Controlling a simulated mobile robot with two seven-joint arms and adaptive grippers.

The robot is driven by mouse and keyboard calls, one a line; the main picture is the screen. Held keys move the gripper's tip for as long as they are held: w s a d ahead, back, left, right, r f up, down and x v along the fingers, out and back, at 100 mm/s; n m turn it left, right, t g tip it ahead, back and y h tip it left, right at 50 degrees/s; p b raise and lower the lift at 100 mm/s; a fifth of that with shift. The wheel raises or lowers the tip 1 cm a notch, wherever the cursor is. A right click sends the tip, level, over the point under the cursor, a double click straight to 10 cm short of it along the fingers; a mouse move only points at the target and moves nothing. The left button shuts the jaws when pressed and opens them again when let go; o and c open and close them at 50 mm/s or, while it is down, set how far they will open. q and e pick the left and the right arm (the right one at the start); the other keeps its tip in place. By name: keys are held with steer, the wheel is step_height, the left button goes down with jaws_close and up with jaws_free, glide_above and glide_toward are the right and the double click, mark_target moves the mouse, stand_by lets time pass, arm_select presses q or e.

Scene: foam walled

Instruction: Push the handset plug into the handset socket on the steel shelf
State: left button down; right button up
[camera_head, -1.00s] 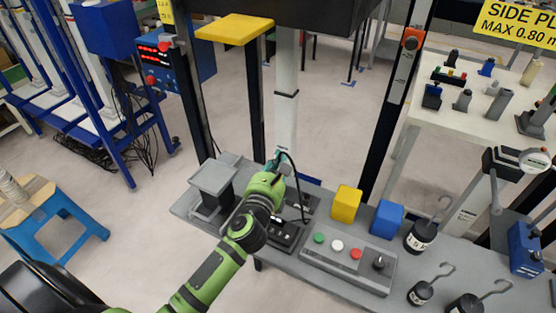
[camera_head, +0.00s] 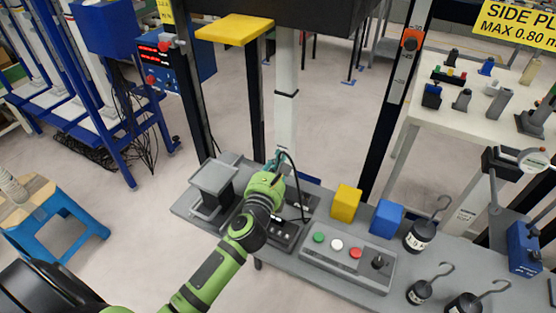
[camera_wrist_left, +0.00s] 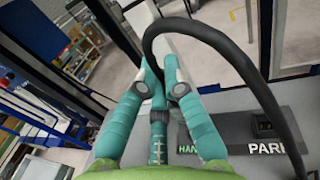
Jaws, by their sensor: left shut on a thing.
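My left gripper (camera_head: 275,161) hangs over the back of the steel shelf (camera_head: 325,282), its teal fingers closed together. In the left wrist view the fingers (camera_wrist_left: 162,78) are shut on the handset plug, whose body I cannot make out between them. A black cable (camera_wrist_left: 222,42) loops from the fingertips to the right; the cable also shows in the head view (camera_head: 296,172). A plate lettered "HAN" (camera_wrist_left: 184,140) is partly covered by the right finger, and the handset socket is hidden. Whether the plug touches a socket cannot be told. My right gripper is out of view.
A socket block marked "PARK" (camera_wrist_left: 268,128) is right of the fingers. A grey stand (camera_head: 212,182) is left of my arm. Yellow (camera_head: 346,203) and blue (camera_head: 387,218) blocks, a button box (camera_head: 347,258) and hooked weights (camera_head: 420,237) occupy the shelf to the right.

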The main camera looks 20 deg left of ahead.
arm_select(q)
steer(key=shift+p, duration=0.35)
stand_by(0.6)
steer(key=shift+f+b, duration=1.2)
steer(key=shift+f, duration=0.15)
steer(key=c, duration=1.3)
jaws_free()
steer(key=shift+r, duration=0.1)
steer(key=shift+s, duration=0.1)
steer(key=shift+f, duration=0.2)
steer(key=shift+r, duration=0.1)
steer(key=s, duration=0.4)
steer(key=s+d, duration=0.1)
steer(key=s, duration=0.6)
steer(key=shift+s+d, duration=0.35)
steer(key=shift+d, duration=0.05)
